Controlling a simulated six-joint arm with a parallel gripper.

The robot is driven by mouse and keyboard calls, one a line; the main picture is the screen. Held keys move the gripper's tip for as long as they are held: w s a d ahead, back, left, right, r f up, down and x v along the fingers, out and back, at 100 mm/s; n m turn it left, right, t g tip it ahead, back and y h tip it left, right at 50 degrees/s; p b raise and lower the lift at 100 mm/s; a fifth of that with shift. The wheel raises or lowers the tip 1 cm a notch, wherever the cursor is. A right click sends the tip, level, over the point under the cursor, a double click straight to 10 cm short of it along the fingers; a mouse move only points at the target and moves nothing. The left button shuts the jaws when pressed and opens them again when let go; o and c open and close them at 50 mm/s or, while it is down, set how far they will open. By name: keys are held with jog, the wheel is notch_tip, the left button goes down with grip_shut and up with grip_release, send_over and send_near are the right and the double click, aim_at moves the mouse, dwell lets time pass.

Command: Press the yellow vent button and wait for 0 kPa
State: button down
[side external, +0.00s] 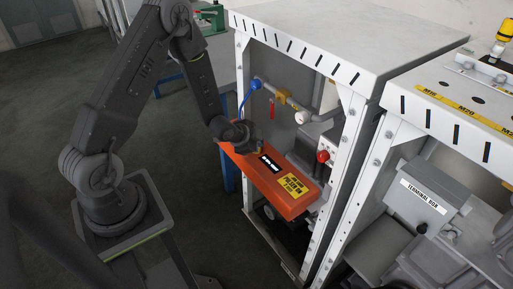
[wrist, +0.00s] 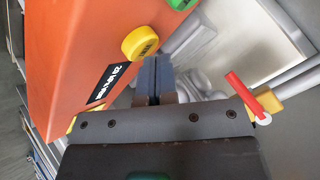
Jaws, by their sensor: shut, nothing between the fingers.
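The yellow vent button (wrist: 140,43) is a round cap on the face of the orange box (wrist: 75,45), near its edge. The box also shows in the side view (side external: 238,157), where my gripper (side external: 247,139) is at its upper left end and hides most of the button. In the wrist view, my gripper's blue-grey fingers (wrist: 158,62) are together and empty, with their tips just right of and below the button. I cannot tell whether they touch it. A black strip with white characters (wrist: 108,86) is on the box; I cannot read a pressure value.
A green part (wrist: 181,4) is on the box beyond the button. A red lever (wrist: 246,95) on a pipe is right of my gripper. The white frame (side external: 347,155) encloses the box, a blue valve (side external: 256,85) and a red knob (side external: 322,156).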

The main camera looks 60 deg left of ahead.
jog(key=shift+r, duration=0.6)
jog(key=shift+r, duration=0.1)
jog(key=shift+r, duration=2.45)
jog(key=s+d+r+n+g, duration=0.1)
jog(key=s+d+r+n, duration=0.2)
jog(key=r, duration=0.5)
jog(key=s+d+r+n+g, duration=0.1)
jog(key=s+d+r, duration=0.3)
jog(key=r, duration=0.5)
jog(key=s+d+r+n, duration=0.2)
jog(key=s+d+r, duration=0.1)
jog(key=s, duration=0.5)
jog(key=s+d+r+n+g+h, duration=0.1)
jog(key=s+d+r, duration=0.2)
jog(key=s, duration=0.5)
jog(key=shift+s+d+r+n+g, duration=0.2)
jog(key=shift+s+r+n+g, duration=0.1)
jog(key=shift+n, duration=0.1)
jog(key=shift+w, duration=0.15)
